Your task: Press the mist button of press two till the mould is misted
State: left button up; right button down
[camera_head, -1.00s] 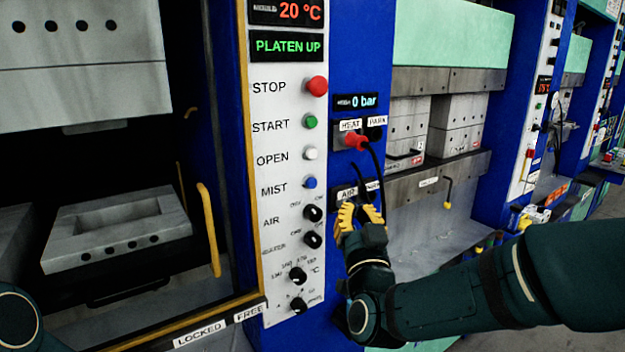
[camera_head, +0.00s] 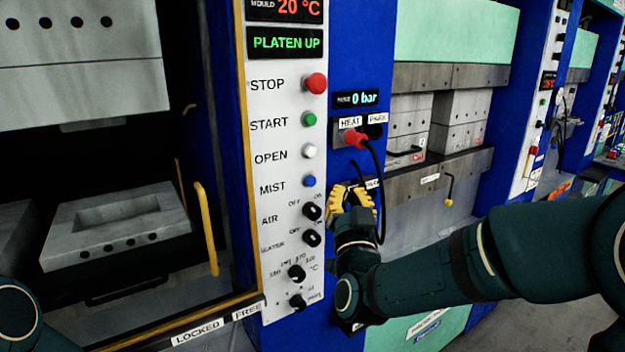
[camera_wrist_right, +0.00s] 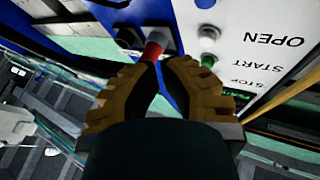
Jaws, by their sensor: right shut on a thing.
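The blue mist button (camera_head: 309,181) is on the white control panel (camera_head: 283,150), beside the label MIST. My right gripper (camera_head: 352,190) is right of the panel and slightly below the button, apart from it. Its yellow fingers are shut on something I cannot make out. They also show in the right wrist view (camera_wrist_right: 159,70), with the panel upside down beyond them. The lower mould (camera_head: 118,222), a grey block with a rectangular cavity, lies inside the open press at left. I cannot tell whether it is misted. My left gripper is out of view.
A red plug (camera_head: 354,138) sits in the HEAT socket, and its black cable hangs close to my right gripper. Black knobs (camera_head: 312,211) stick out below the button. A yellow handle (camera_head: 206,228) stands left of the panel. The display (camera_head: 286,43) reads PLATEN UP.

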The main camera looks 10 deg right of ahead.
aim_at(311, 181)
jog(key=shift+w+a, duration=0.3)
jog(key=shift+w, duration=0.6)
jog(key=shift+w+a, duration=0.35)
jog(key=shift+w, duration=0.5)
jog(key=shift+w+a, duration=0.3)
jog(key=shift+w, duration=0.6)
jog(key=c, duration=1.7)
grip_release()
jog(key=shift+w, duration=0.1)
grip_shut()
jog(key=shift+w+a+b, duration=0.15)
jog(key=shift+w+b, duration=0.2)
jog(key=shift+b, duration=0.15)
jog(key=shift+w+a, duration=0.15)
jog(key=shift+w, duration=0.3)
jog(key=shift+s+b, duration=0.2)
jog(key=shift+b, duration=0.2)
jog(key=shift+s+d+b, duration=0.3)
jog(key=shift+s+b, duration=0.1)
jog(key=shift+s, duration=0.3)
